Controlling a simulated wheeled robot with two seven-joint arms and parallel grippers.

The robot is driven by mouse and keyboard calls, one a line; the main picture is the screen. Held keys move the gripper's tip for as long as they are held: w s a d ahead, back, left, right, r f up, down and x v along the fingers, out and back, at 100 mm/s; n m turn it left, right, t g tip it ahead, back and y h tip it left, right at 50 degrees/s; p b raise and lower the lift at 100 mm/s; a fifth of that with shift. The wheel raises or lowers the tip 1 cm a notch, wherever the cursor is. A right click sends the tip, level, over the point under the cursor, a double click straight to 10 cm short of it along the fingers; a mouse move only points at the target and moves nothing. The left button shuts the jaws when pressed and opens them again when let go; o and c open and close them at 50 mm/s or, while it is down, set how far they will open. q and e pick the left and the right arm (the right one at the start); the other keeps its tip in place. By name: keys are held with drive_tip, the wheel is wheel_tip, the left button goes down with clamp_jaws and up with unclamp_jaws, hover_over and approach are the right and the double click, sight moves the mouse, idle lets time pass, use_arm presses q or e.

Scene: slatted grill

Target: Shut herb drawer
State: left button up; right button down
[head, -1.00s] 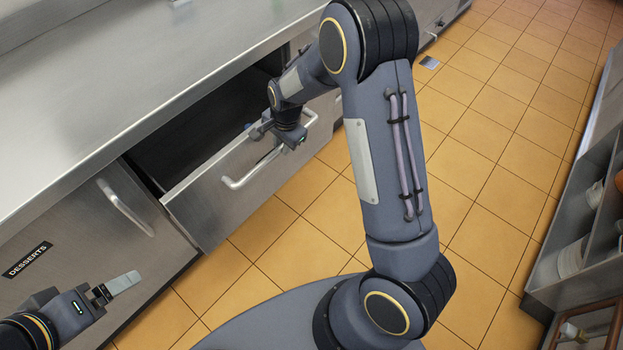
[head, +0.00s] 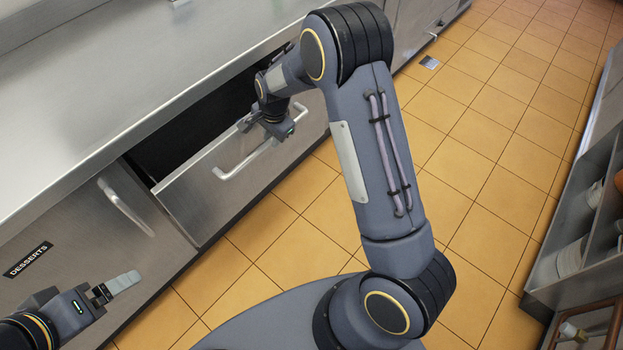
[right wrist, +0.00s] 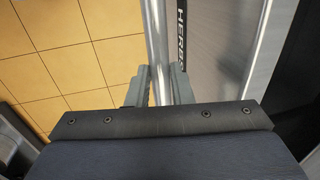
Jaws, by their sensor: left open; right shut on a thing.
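The herb drawer (head: 195,200) is a steel drawer under the counter. It stands partly open, with a dark gap behind its front, narrowing under the counter edge. Its bar handle (head: 230,173) runs along the front. A partly hidden label beginning "HERB" (right wrist: 181,35) shows on the drawer front. My left gripper (head: 118,286) is open and empty, low at the left, apart from the drawer.
A closed door labelled "DESSERTS" (head: 28,259) with its own handle (head: 126,207) is left of the drawer. The steel counter (head: 130,80) overhangs both. Tiled floor (head: 470,150) is clear at right. A shelf unit (head: 565,235) stands at the far right.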

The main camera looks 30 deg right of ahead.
sight(254, 124)
drive_tip(key=shift+w+a, duration=0.3)
drive_tip(key=shift+w, duration=0.4)
drive_tip(key=shift+w+a, duration=0.25)
drive_tip(key=shift+w, duration=0.5)
drive_tip(key=shift+w+a, duration=0.4)
drive_tip(key=shift+w, duration=0.5)
drive_tip(key=shift+w+a, duration=0.4)
drive_tip(key=shift+w, duration=0.45)
drive_tip(key=shift+w+a+p, duration=0.1)
drive_tip(key=shift+w+a, duration=0.15)
drive_tip(key=shift+w, duration=0.35)
drive_tip(key=shift+w+a+p, duration=0.15)
drive_tip(key=shift+w+a, duration=0.1)
drive_tip(key=shift+w, duration=0.4)
drive_tip(key=shift+w+a+p, duration=0.1)
drive_tip(key=shift+w+a, duration=0.15)
drive_tip(key=shift+w, duration=0.35)
drive_tip(key=shift+w+a, duration=0.25)
drive_tip(key=shift+w, duration=0.35)
drive_tip(key=shift+w+a, duration=0.25)
drive_tip(key=shift+w, duration=0.35)
drive_tip(key=shift+w+a, duration=0.25)
drive_tip(key=shift+w, duration=0.35)
